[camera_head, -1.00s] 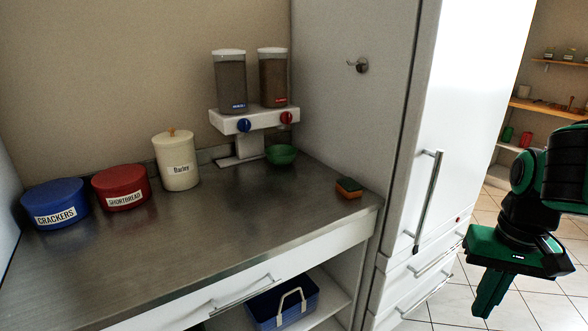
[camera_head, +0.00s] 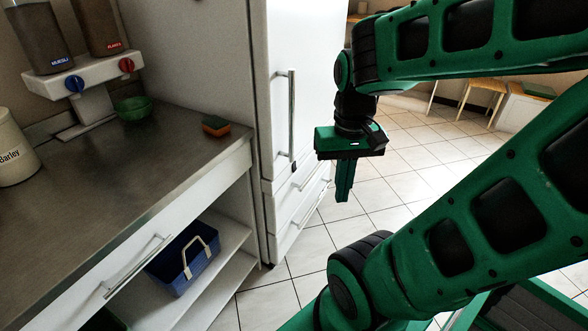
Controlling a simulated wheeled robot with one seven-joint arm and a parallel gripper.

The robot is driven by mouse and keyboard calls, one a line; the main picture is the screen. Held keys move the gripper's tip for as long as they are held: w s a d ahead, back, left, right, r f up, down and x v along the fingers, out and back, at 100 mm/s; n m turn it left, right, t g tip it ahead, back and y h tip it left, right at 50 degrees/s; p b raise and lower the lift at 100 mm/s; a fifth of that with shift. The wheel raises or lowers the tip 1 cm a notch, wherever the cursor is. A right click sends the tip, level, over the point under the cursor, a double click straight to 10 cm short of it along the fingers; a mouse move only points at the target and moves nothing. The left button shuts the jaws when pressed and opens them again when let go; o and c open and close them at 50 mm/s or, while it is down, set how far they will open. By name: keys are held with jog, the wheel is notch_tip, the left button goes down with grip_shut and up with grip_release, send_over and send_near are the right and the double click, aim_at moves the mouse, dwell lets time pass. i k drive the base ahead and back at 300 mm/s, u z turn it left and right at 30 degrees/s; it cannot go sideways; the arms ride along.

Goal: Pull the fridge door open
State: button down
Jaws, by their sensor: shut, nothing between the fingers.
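The white fridge door (camera_head: 308,55) stands closed at the upper middle, with a long vertical metal handle (camera_head: 292,118) near its left edge. My gripper (camera_head: 343,198) is green, points down and is shut and empty. The handle shows in full; the right part of the door is hidden behind my arm.
A blue basket (camera_head: 182,262) sits on the shelf below. Tiled floor (camera_head: 400,185) is open to the right.

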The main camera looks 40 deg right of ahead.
aim_at(296, 44)
jog(key=u, duration=0.8)
jog(key=k, duration=1.1)
jog(key=z, duration=0.8)
jog(key=i, duration=1.05)
jog(key=u, duration=0.05)
